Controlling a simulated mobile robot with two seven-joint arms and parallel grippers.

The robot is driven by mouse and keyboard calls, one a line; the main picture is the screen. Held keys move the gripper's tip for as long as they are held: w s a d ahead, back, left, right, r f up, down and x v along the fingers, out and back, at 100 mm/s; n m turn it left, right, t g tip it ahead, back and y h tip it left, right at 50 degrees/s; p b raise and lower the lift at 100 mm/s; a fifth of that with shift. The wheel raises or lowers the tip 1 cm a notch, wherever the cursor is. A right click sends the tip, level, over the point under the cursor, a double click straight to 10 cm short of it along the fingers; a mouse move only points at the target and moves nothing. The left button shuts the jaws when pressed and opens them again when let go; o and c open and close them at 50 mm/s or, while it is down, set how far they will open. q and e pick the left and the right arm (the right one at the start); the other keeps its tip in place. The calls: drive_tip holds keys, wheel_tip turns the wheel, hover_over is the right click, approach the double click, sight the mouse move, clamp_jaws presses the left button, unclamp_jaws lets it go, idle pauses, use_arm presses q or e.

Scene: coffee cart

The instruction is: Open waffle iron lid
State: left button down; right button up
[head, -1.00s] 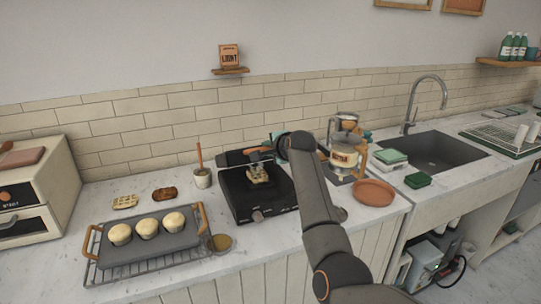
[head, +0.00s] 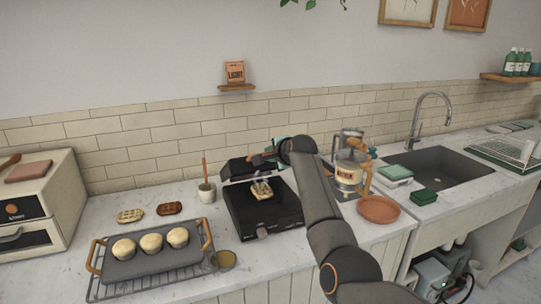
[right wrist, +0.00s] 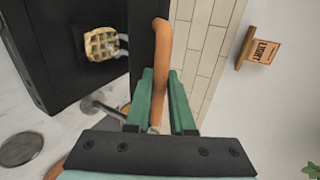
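The black waffle iron (head: 265,215) stands on the counter with its lid (head: 246,166) raised at the back. A waffle (head: 262,195) lies on the base, with a pale pronged piece touching it; the waffle also shows in the right wrist view (right wrist: 101,44). The lid's orange-brown handle (right wrist: 161,45) runs between the green fingers of my right gripper (right wrist: 160,88), which look closed around it. In the head view my right gripper (head: 276,148) is at the lid's upper right, partly hidden by my arm. My left gripper is in no view.
A glass coffee pot (head: 348,175) and terracotta plate (head: 378,209) stand to the right, close to my arm. The tiled wall is behind.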

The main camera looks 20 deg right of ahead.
drive_tip(key=shift+o, duration=0.7)
drive_tip(key=shift+s+r, duration=0.1)
drive_tip(key=shift+s, duration=0.05)
drive_tip(key=b+v, duration=0.2)
drive_tip(key=v, duration=1)
drive_tip(key=shift+s, duration=0.15)
